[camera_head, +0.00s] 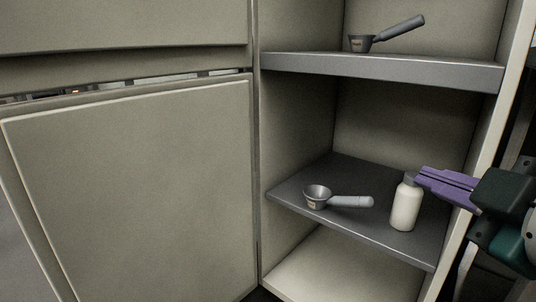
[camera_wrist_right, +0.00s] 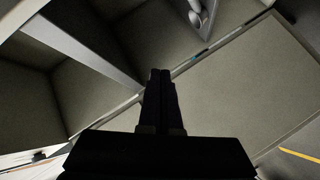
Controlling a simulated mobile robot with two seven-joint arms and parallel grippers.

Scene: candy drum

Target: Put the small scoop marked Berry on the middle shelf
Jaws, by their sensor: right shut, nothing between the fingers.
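One small grey scoop (camera_head: 361,43) with an orange-brown label stands on the upper visible shelf (camera_head: 400,68), its dark handle angled up to the right. A second small scoop (camera_head: 317,196) with a similar label sits on the lower dark shelf (camera_head: 345,228), its light handle pointing right. Neither label is legible, so I cannot tell which is Berry. My right gripper (camera_head: 418,176), with purple fingers, is shut and empty beside the top of a white bottle. Its dark fingers also show in the right wrist view (camera_wrist_right: 160,75). My left gripper is out of view.
The white bottle (camera_head: 406,207) with a grey cap stands on the lower dark shelf, right of the scoop. A closed cabinet door (camera_head: 130,190) fills the left. A pale side panel (camera_head: 488,140) bounds the shelves on the right. A pale bottom surface (camera_head: 325,275) lies bare below.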

